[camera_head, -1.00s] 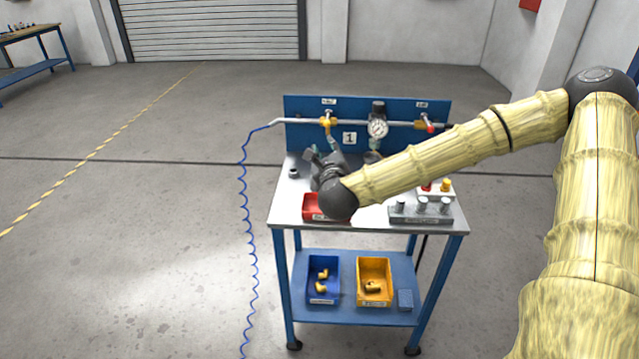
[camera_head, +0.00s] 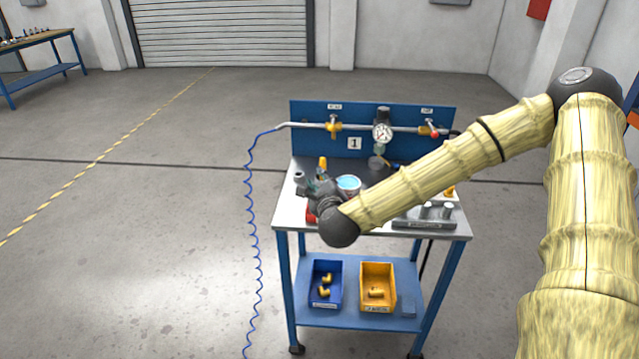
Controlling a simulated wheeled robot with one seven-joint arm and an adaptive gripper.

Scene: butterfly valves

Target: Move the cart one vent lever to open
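Cart one (camera_head: 283,225) is the blue cart with a "1" plate on its back panel. Two valves sit on the grey pipe along this panel. The left one has a yellow lever (camera_head: 333,127); the right one (camera_head: 432,130) shows yellow and red. Each has a small label above it, too small to read, so I cannot tell which is the vent. The levers' exact angles are also too small to judge. My gripper (camera_head: 313,186) is over the left part of the cart top, below and in front of the left valve and apart from it. Its fingers are unclear.
A blue-topped can (camera_head: 348,184) and a yellow-tipped item (camera_head: 322,163) stand close to my gripper. A gauge (camera_head: 382,133) hangs mid-pipe. A red tray is mostly hidden by my arm. A blue coiled hose (camera_head: 251,210) hangs left. The floor around is open.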

